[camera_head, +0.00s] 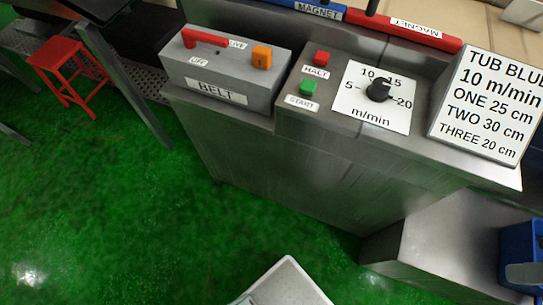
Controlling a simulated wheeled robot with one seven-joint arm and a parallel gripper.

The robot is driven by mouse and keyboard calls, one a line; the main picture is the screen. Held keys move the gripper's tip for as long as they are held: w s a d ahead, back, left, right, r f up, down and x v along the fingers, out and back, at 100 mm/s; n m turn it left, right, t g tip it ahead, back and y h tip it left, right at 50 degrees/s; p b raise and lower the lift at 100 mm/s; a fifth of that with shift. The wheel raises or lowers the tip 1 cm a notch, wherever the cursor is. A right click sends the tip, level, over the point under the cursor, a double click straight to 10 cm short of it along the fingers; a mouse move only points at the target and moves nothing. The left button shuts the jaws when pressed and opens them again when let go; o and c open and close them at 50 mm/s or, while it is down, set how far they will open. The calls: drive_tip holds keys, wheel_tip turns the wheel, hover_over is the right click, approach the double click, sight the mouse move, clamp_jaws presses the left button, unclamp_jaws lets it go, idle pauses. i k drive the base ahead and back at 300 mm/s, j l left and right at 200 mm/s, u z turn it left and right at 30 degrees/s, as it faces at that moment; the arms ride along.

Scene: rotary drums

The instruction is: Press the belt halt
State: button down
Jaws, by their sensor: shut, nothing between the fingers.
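The red halt button (322,57) sits on the grey control console (330,140), just above a white label reading HALT. The green start button (308,86) is below and slightly left of it, above a START label. To the right is a black dial knob (379,89) on a white m/min scale. Nothing covers the halt button. My gripper is not in view.
A sign with tub speeds (490,100) stands at the console's right end. Red and blue MAGNET bars (405,30) lie behind. A red stool (68,75) is at left. A pale container rim (290,280) shows at bottom. The green floor in front is largely clear.

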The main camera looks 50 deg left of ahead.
sight(321, 58)
drive_tip(key=u, duration=1.6)
